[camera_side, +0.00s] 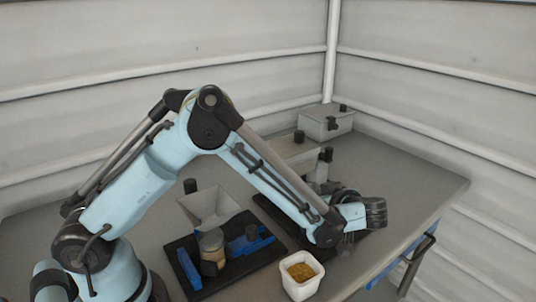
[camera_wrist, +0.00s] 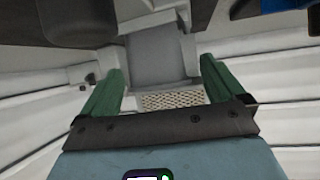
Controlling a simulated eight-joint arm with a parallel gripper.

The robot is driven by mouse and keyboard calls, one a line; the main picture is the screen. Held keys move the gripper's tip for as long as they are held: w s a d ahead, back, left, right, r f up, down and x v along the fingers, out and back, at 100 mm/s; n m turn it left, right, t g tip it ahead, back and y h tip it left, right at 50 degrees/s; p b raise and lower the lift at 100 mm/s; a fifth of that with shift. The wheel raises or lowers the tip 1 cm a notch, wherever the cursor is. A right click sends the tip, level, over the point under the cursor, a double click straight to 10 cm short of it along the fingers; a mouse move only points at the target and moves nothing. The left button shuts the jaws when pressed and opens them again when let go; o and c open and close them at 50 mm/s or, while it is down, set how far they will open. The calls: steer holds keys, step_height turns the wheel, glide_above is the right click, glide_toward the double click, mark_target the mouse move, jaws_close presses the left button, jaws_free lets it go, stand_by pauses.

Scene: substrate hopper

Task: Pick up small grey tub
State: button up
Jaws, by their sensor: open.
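My gripper (camera_side: 362,214) is low over the right part of the table in the side view, at the end of my bent arm. In the wrist view its two green fingers (camera_wrist: 160,82) stand apart, and I see nothing clamped between them. A plain grey surface (camera_wrist: 155,58) shows beyond and between the fingers, with a pale mesh panel (camera_wrist: 172,100) below it. I cannot tell whether this grey surface is the small grey tub. I cannot clearly pick out that tub in the side view; my arm and gripper hide part of the table there.
A white tub of yellow grains (camera_side: 300,284) stands near the front edge. A grey hopper (camera_side: 207,204), blue parts (camera_side: 189,268) and a small jar (camera_side: 211,243) are at a dark mat (camera_side: 240,275). A lidded grey box (camera_side: 325,124) stands at the back corner, by the walls.

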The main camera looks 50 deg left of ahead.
steer(key=x, duration=0.5)
steer(key=shift+w+r, duration=0.1)
steer(key=shift+r, duration=0.05)
steer(key=shift+c, duration=0.3)
steer(key=c, duration=1.1)
steer(key=shift+r, duration=0.1)
steer(key=shift+r, duration=0.5)
steer(key=shift+d+r, duration=0.3)
steer(key=shift+r, duration=0.3)
steer(key=shift+d+r, duration=0.3)
steer(key=shift+r, duration=0.3)
steer(key=s+d, duration=0.1)
steer(key=d, duration=0.4)
steer(key=s+d, duration=0.1)
steer(key=d, duration=0.5)
steer(key=s+d, duration=0.1)
steer(key=d, duration=0.4)
steer(key=shift+s+d, duration=0.2)
steer(key=shift+s, duration=0.05)
